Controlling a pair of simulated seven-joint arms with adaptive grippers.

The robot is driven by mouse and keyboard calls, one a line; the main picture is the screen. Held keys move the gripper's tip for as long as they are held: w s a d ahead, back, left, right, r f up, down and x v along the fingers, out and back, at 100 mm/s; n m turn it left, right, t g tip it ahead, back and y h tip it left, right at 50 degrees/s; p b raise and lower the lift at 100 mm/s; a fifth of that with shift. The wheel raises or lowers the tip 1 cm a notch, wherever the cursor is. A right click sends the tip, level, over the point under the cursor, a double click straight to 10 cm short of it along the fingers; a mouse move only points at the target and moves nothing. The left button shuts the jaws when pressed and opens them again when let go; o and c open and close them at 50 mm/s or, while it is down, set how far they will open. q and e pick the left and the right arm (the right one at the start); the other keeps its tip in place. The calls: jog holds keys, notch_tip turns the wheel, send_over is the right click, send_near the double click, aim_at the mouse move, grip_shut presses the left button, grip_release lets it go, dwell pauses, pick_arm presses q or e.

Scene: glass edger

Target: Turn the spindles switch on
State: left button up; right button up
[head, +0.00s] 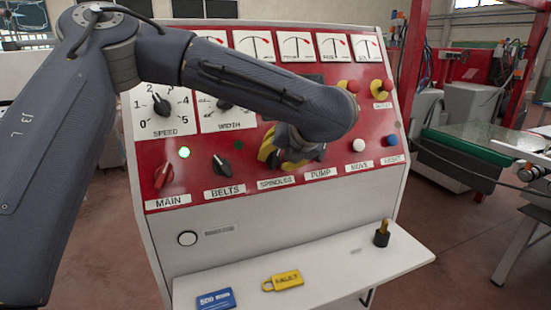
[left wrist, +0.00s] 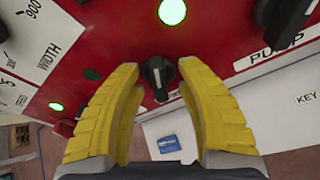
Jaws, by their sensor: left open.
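The SPINDLES label (head: 276,183) is on the red panel in the head view, and the switch above it is hidden there by my left gripper (head: 285,155). In the left wrist view a black knob with a white mark, which I take as the spindles switch (left wrist: 158,75), stands between and beyond the yellow fingertips of my left gripper (left wrist: 158,80). The fingers are open, one on each side of it. I cannot tell whether either finger touches it. My right gripper is not in view.
The black BELTS switch (head: 221,166) and red MAIN switch (head: 163,175) are to the left, with a lit green lamp (head: 183,152) near MAIN. The PUMP knob (left wrist: 285,15) is to the right.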

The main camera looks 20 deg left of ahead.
pick_arm(q)
jog(key=v, duration=1.1)
jog(key=shift+s+d+f, duration=0.1)
jog(key=shift+d+f, duration=0.05)
